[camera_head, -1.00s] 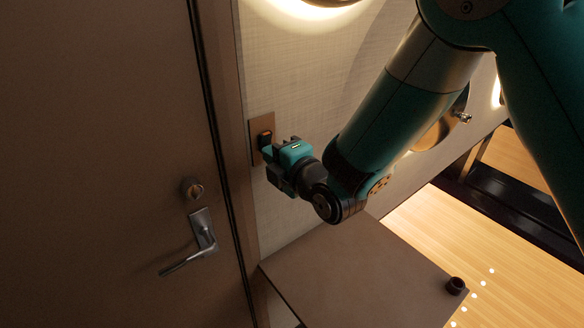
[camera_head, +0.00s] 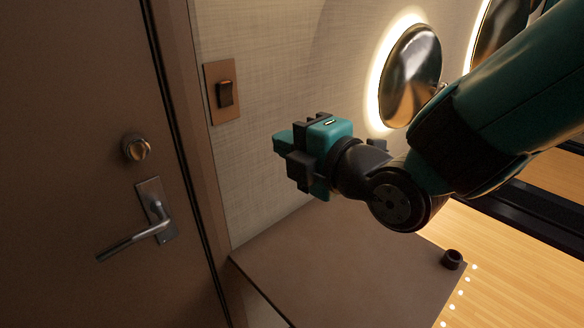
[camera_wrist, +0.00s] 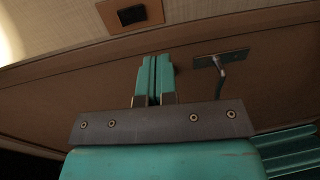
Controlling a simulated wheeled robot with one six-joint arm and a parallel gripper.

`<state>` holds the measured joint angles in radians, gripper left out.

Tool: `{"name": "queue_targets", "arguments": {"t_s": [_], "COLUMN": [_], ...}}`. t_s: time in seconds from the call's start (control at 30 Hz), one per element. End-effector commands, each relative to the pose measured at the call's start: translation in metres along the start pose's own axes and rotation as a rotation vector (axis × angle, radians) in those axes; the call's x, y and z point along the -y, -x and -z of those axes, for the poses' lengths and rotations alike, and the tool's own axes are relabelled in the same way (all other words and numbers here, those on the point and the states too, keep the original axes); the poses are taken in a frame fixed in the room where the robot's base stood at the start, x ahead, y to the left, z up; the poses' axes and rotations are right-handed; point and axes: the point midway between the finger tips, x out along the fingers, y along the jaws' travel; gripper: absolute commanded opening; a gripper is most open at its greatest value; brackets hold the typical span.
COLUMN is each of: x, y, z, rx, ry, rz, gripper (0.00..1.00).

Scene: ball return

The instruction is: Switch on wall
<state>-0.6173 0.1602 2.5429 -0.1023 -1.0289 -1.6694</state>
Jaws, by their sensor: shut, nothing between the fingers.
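The wall switch is a dark rocker (camera_head: 228,93) on a copper-brown plate (camera_head: 216,113), mounted on the textured wall just right of the door frame. The rocker shows no light. In the wrist view the plate (camera_wrist: 107,15) and its dark rocker (camera_wrist: 131,15) are at the top edge, left of the fingers. My gripper (camera_head: 277,141) is shut and empty. It is in front of the wall, below and right of the switch, and apart from it. In the wrist view the teal fingertips (camera_wrist: 155,62) are together and point toward the door.
A brown door (camera_head: 75,120) with a lever handle (camera_head: 140,238) and a round lock (camera_head: 136,148) stands at left. A round backlit mirror (camera_head: 410,75) hangs on the wall.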

Motion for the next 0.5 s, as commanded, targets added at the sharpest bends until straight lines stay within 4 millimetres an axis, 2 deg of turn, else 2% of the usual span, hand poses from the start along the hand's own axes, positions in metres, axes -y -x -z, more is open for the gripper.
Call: {"name": "queue_targets", "arguments": {"t_s": [0.03, 0.5], "x": [0.0042, 0.0013], "y": [0.0018, 0.0064], "z": [-0.0001, -0.0017], "rx": [0.001, 0.007], "ry": [-0.002, -0.003], "rz": [-0.003, 0.001], "gripper": [0.00, 0.00]}}
